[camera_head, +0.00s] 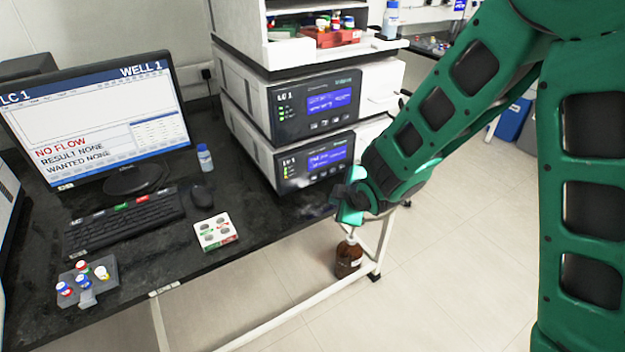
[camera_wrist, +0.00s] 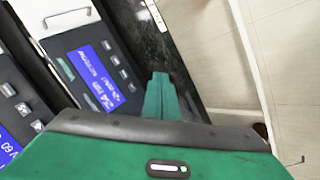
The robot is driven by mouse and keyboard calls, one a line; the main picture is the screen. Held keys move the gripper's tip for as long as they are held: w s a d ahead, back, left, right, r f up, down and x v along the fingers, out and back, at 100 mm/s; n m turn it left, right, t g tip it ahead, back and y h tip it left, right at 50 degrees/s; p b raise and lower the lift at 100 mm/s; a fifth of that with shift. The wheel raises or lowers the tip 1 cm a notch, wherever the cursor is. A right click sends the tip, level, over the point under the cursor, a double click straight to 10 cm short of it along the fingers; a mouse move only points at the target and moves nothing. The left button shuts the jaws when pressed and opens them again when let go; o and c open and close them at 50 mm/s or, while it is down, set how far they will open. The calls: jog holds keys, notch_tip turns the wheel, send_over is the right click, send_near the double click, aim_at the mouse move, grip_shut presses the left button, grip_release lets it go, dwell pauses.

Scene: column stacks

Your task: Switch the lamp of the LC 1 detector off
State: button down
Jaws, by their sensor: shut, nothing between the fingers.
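A stack of instrument modules stands on the dark bench. The upper dark front panel (camera_head: 295,124) and the lower dark front panel (camera_head: 291,183) both carry an "LC 1" label, a blue display and small status lights at the left. I cannot read which one is the detector. In the wrist view, a panel with a blue display and buttons (camera_wrist: 80,46) lies left of the fingers, and part of another panel (camera_wrist: 10,90) is at the left edge. My gripper (camera_wrist: 159,78) is shut and empty, apart from the panels. In the head view my gripper (camera_head: 335,202) is at the lower panel's right front.
A monitor (camera_head: 90,100) reads "NO FLOW". The keyboard (camera_head: 125,218), mouse (camera_head: 202,196), a small white tray (camera_head: 215,232) and a grey vial holder (camera_head: 108,285) lie on the bench. A brown bottle (camera_head: 349,258) stands below the bench edge.

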jog(key=shift+w+a, duration=0.65)
jog(key=shift+w, duration=0.3)
jog(key=shift+w+a, duration=0.6)
jog(key=shift+w, duration=0.3)
jog(key=shift+w+a, duration=0.65)
jog(key=shift+w, duration=0.3)
jog(key=shift+w+a, duration=0.1)
jog(key=shift+w, duration=0.05)
jog(key=shift+w+a, duration=0.2)
jog(key=shift+w, duration=0.05)
jog(key=shift+w+a, duration=0.2)
jog(key=shift+w, duration=0.1)
dwell(0.8)
jog(key=shift+s+d, duration=0.45)
jog(key=shift+s, duration=0.25)
jog(key=shift+s+d, duration=0.75)
jog(key=shift+s, duration=0.3)
jog(key=shift+s+d, duration=0.7)
jog(key=shift+s, duration=0.3)
